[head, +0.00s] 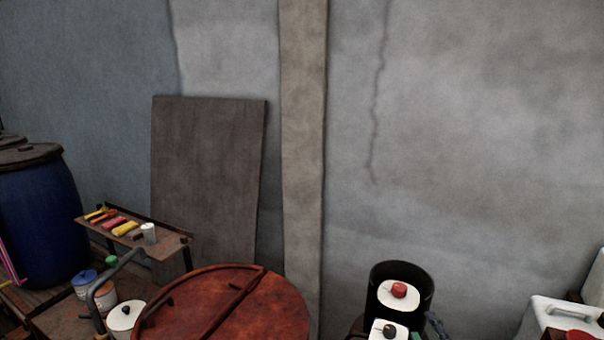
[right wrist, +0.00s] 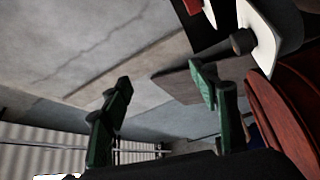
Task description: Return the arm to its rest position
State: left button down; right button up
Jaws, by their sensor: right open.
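My right gripper (right wrist: 163,86) shows in the right wrist view with its two green fingers spread wide and nothing between them. In the head view only a small part of it (head: 430,328) shows at the bottom edge, beside a white lid with a black knob (head: 376,329). In the right wrist view that dark knob (right wrist: 241,41) is just beyond the right finger; I cannot tell whether they touch. My left gripper is not in view.
A round rusty-red lid (head: 262,312) lies left of a black cylinder (head: 425,284) that holds a white piece with a red knob (head: 399,290). A white container (head: 540,314) is at lower right. A cart shelf (head: 163,241) and blue barrel (head: 38,220) stand left.

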jog(key=s+d+f+m+g+h, duration=0.35)
jog(key=s+f+m, duration=0.2)
jog(key=f, duration=0.45)
jog(key=s+d+f+m+g+h, duration=0.2)
jog(key=s+d+f+m+g, duration=0.4)
jog(key=f, duration=0.5)
jog(key=s+a+f+m+g+y, duration=0.1)
jog(key=s+a+f+m+g, duration=0.1)
jog(key=s+f, duration=0.45)
jog(key=s+a+f+m+g, duration=0.1)
jog(key=s+a+f+g, duration=0.15)
jog(key=s, duration=0.65)
jog(key=s+a+f+m+g+y, duration=0.1)
jog(key=s+a+f+m, duration=0.1)
jog(key=s+f, duration=0.45)
jog(key=s+a+f+g+b, duration=0.1)
jog(key=s+f+b, duration=0.15)
jog(key=f, duration=1.45)
jog(key=s+f+g+b, duration=0.1)
jog(key=s+f+b, duration=0.15)
jog(key=f, duration=1.55)
jog(key=s+f+n+g+b, duration=0.1)
jog(key=s+f+b, duration=0.4)
jog(key=s+f, duration=1.4)
notch_tip(320, 180, down, 2)
jog(key=shift+s+a+f+y, duration=0.25)
jog(key=shift+a+y, duration=0.1)
jog(key=shift+y, duration=0.1)
jog(key=shift+s+n, duration=0.2)
jog(key=shift+n, duration=0.05)
